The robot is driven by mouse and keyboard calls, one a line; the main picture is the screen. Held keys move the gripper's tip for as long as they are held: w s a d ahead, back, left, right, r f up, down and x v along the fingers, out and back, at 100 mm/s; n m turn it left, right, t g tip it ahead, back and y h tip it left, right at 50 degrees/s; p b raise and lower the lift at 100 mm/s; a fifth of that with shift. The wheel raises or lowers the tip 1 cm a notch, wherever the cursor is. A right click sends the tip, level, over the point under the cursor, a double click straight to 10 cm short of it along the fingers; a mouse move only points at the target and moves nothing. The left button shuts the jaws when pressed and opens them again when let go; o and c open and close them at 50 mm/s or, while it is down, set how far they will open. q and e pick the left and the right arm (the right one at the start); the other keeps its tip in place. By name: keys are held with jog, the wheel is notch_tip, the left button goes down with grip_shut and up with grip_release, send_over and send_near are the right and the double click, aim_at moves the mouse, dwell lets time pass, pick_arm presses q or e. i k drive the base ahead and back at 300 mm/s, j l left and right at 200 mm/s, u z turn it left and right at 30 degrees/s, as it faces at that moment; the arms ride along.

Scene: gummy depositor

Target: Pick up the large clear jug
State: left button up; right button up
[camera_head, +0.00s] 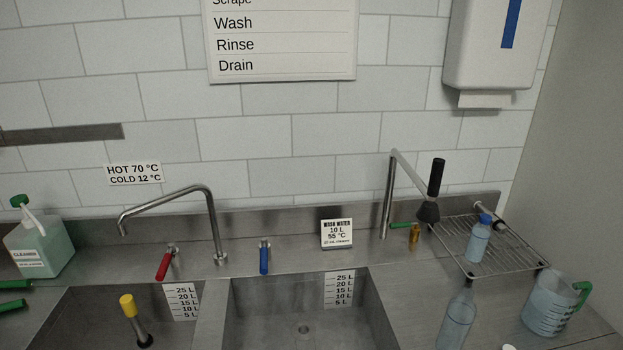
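The large clear jug (552,305) stands upright on the steel counter at the lower right. It has a bluish see-through body with measuring marks and a green handle (579,296) on its right side. Its lower part is near the bottom of the picture. No gripper of mine shows in the head view, so nothing of mine is seen touching the jug.
A clear bottle (456,322) stands left of the jug. Behind is a wire rack (470,246) with a blue-capped bottle (478,243). The sink basin (300,300) lies left, with a tall spray tap (388,200) behind. A wall (590,150) bounds the right.

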aim_at(555, 295)
jog(key=z, duration=1.55)
